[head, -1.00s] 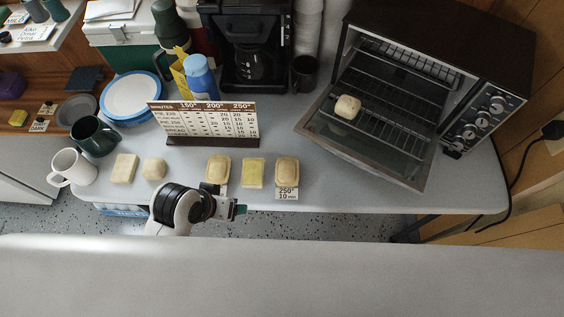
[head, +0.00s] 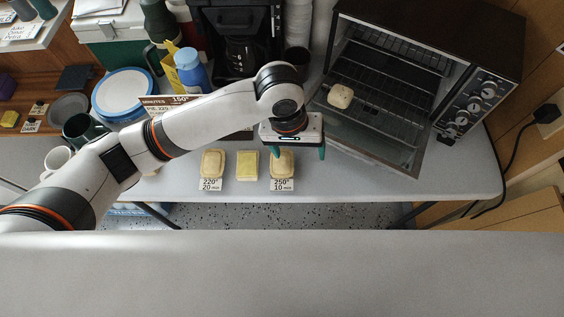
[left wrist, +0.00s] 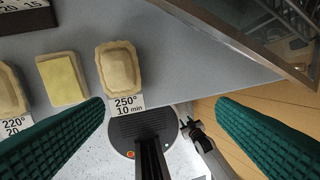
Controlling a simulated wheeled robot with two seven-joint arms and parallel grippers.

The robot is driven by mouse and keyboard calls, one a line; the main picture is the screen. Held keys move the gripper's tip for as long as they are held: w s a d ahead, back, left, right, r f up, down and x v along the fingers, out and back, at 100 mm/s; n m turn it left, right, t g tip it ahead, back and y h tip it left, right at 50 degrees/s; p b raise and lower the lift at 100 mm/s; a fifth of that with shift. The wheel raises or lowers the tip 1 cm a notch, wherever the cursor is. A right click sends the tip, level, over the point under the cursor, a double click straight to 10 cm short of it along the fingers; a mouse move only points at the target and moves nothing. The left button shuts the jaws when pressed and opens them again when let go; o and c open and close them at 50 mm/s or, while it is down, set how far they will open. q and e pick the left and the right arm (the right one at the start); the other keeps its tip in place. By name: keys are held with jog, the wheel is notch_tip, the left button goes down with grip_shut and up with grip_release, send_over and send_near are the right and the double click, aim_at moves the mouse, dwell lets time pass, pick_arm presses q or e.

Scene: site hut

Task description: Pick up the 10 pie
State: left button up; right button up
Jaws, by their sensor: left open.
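The pie (head: 282,163) with the card reading 250°, 10 min (head: 282,184) sits near the table's front edge in the head view. It also shows in the left wrist view (left wrist: 119,68), its card (left wrist: 127,105) at its near side. My left gripper (head: 308,154) is open and empty, above the table and slightly right of this pie. In the left wrist view its green fingers are wide apart, and the pie lies beyond them, toward the upper left.
A yellow-topped square item (head: 247,165) and another pie (head: 213,163) with a 220° card stand to the left.

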pick_arm(q)
jog(key=w+a+n+y, duration=0.2)
jog(key=a, duration=0.1)
send_over(282, 163)
jog(key=f, duration=0.5)
jog(key=shift+s+d+f, duration=0.15)
jog(key=shift+s+f, duration=0.05)
jog(key=shift+f, duration=0.1)
jog(key=shift+w+f, duration=0.15)
jog(key=shift+f, duration=2.55)
jog(key=shift+c, duration=0.6)
jog(key=c, duration=1)
